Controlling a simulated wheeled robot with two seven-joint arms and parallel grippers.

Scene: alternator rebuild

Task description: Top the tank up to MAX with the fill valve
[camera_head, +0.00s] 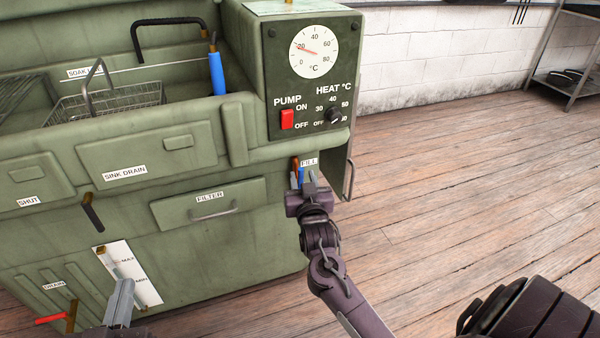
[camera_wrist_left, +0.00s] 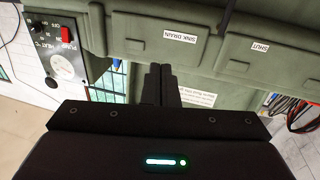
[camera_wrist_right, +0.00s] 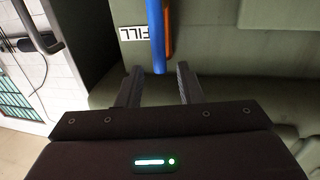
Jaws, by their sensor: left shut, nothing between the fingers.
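The fill valve (camera_head: 301,177) is a blue lever with an orange-brown part beside the FILL label (camera_head: 309,161), below the control box. My right gripper (camera_head: 309,182) is at it. In the right wrist view the blue lever (camera_wrist_right: 155,35) hangs down to between the fingertips of the open gripper (camera_wrist_right: 158,77), with gaps on both sides. The level gauge (camera_head: 133,262) is a white plate marked MAX and MIN on the tank front. My left gripper (camera_head: 124,287) is shut and empty in front of it, covering part of the plate. I cannot make out the liquid level.
The green washer carries a control box (camera_head: 308,75) with a red pump switch (camera_head: 287,119) and heat knob (camera_head: 334,115). A red drain handle (camera_head: 51,319) is at lower left, a black-handled lever (camera_head: 92,213) above the gauge. Wooden floor (camera_head: 470,180) to the right is clear.

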